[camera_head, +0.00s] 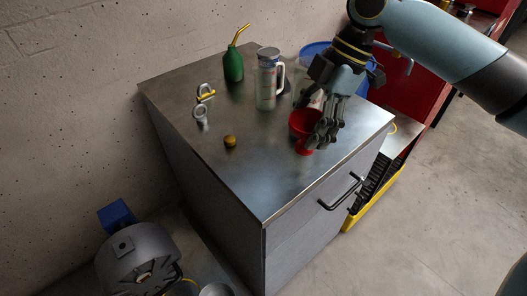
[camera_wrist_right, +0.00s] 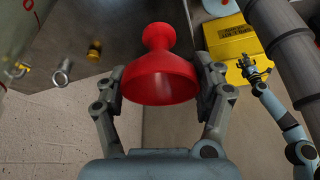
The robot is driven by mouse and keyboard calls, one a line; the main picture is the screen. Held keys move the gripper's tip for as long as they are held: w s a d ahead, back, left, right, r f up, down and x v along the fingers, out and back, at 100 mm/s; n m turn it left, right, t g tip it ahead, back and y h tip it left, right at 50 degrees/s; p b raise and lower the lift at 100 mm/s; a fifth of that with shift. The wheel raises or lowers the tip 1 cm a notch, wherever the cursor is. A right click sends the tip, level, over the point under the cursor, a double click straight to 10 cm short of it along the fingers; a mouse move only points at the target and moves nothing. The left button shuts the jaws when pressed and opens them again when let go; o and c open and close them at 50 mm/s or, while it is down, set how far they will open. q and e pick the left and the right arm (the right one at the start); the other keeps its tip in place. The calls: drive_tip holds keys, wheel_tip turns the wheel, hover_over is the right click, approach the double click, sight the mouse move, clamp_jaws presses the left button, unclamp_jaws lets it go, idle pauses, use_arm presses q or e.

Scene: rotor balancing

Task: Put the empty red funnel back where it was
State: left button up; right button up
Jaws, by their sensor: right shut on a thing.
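The red funnel (camera_head: 302,121) is at the right part of the metal cabinet top (camera_head: 265,190) in the head view. My right gripper (camera_head: 322,135) is shut on it. In the right wrist view the funnel (camera_wrist_right: 160,72) sits between the two fingers of my right gripper (camera_wrist_right: 161,78), its wide mouth towards me and its narrow end away. I cannot tell whether the funnel touches the cabinet top. My left gripper (camera_wrist_right: 256,68) shows only in the right wrist view, at the right, with its fingers apart and nothing between them.
A clear lidded jug (camera_head: 267,80) and a green oil can (camera_head: 233,66) stand at the back of the cabinet top. A yellow-and-silver ring piece (camera_head: 202,108) and a brass knob (camera_head: 230,141) lie left of the funnel. The front of the top is clear.

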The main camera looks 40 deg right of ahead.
drive_tip(key=w+a+f, duration=0.1)
drive_tip(key=w+f, duration=0.1)
drive_tip(key=w+a+f, duration=0.2)
drive_tip(key=f, duration=0.1)
drive_tip(key=w+a+f, duration=0.2)
drive_tip(key=f, duration=0.1)
drive_tip(key=shift+w+a+f+p, duration=0.1)
drive_tip(key=shift+a+f+p, duration=0.15)
drive_tip(key=shift+p, duration=0.15)
use_arm(q)
drive_tip(key=shift+w+a+r, duration=0.15)
drive_tip(key=shift+w+r, duration=0.25)
drive_tip(key=shift+w, duration=0.15)
use_arm(e)
drive_tip(key=shift+f, duration=0.2)
drive_tip(key=shift+f, duration=0.15)
drive_tip(key=o, duration=1.5)
drive_tip(key=shift+c, duration=0.2)
